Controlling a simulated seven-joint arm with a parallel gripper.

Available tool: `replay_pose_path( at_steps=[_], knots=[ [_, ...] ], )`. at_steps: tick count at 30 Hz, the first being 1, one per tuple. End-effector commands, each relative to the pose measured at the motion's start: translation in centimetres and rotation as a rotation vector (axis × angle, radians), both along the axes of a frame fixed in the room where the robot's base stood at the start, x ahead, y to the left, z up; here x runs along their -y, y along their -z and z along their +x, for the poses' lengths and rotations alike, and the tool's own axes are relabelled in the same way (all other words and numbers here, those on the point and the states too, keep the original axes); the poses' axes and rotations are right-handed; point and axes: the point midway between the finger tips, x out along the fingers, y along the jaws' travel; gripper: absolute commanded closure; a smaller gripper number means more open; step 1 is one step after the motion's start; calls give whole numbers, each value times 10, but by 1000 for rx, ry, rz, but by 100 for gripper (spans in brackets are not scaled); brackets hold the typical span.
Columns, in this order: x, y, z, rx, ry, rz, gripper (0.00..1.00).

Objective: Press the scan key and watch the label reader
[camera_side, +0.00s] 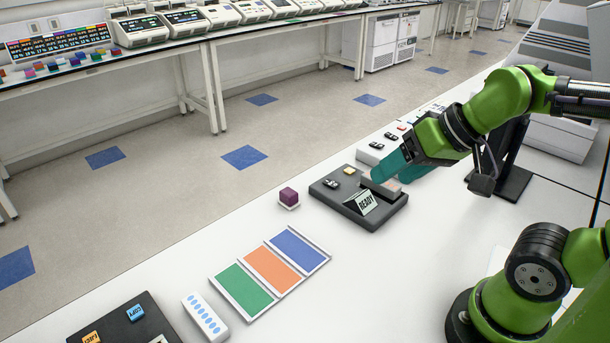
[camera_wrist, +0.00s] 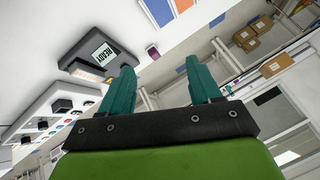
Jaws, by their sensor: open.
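The label reader (camera_side: 384,213) is a dark flat unit on the white bench, with a tilted display (camera_side: 364,203) reading READY. A small yellow key (camera_side: 349,171) and a small dark key or switch (camera_side: 331,184) sit on its far left part; I cannot tell which is the scan key. A grey-brown block (camera_side: 388,187) is on its right part. My gripper (camera_side: 387,174) has teal fingers, apart and empty, over the reader's right end; contact cannot be told. In the wrist view the reader (camera_wrist: 80,66) is left of my open fingers (camera_wrist: 160,68).
A purple cube (camera_side: 288,195) stands left of the reader. Blue, orange and green panels (camera_side: 270,272) lie nearer the front, beside a white strip with blue ovals (camera_side: 205,314). A dark COPY key unit (camera_side: 125,325) is front left. White switch boxes (camera_side: 376,150) stand behind the reader.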

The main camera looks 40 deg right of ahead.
Motion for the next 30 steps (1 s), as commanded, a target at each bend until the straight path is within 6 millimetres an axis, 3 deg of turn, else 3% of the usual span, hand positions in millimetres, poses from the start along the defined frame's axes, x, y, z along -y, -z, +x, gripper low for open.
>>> replay_pose_path(
  at_steps=[2, 13, 30],
  knots=[
    [0, 0, 0, 0, 0, 0, 45],
    [0, 0, 0, 0, 0, 0, 100],
    [0, 0, 0, 0, 0, 0, 100]
  ],
)
